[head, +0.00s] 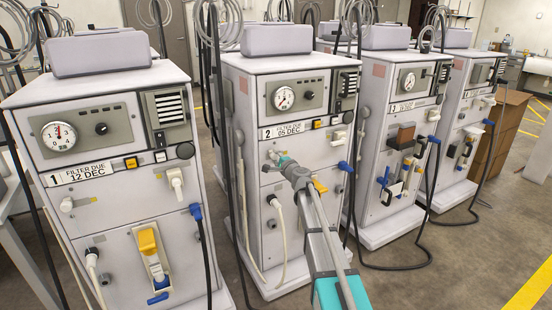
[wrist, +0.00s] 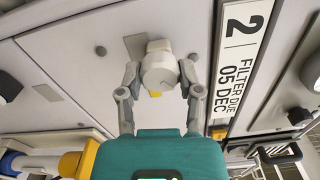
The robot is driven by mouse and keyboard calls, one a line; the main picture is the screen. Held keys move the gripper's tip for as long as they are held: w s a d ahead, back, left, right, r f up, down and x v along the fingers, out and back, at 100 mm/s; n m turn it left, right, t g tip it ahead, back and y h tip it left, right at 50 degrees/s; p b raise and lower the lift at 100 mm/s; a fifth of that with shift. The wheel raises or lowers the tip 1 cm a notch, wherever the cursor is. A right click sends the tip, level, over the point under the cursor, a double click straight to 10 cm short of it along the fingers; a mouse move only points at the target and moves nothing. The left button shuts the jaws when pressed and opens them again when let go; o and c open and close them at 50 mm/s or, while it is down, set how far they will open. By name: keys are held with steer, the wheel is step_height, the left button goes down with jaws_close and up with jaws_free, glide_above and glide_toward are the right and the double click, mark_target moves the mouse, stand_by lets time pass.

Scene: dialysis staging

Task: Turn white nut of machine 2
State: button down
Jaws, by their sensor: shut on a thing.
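Machine 2 (head: 312,147) stands in the middle of the head view, with a label reading "2 FILTER DUE 05 DEC". That label (wrist: 243,55) also shows, turned sideways, in the wrist view. The white nut (wrist: 158,72) sticks out from the front panel in the wrist view, with a small yellow patch at its edge. My gripper (wrist: 160,78) has one finger on each side of the nut and is shut on it. In the head view my gripper (head: 281,159) reaches the panel below the label and mostly hides the nut.
Machine 1 (head: 100,180) stands at the left, and two more machines stand at the right. Dark hoses hang between them. Below my gripper, a white hose (head: 281,238) runs down machine 2. A brown box (head: 497,130) stands at the right; open floor lies at the lower right.

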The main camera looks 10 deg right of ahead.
steer(key=m, duration=0.5)
steer(key=shift+m, duration=0.3)
stand_by(0.4)
steer(key=shift+c, duration=1.3)
jaws_free()
steer(key=v, duration=1.2)
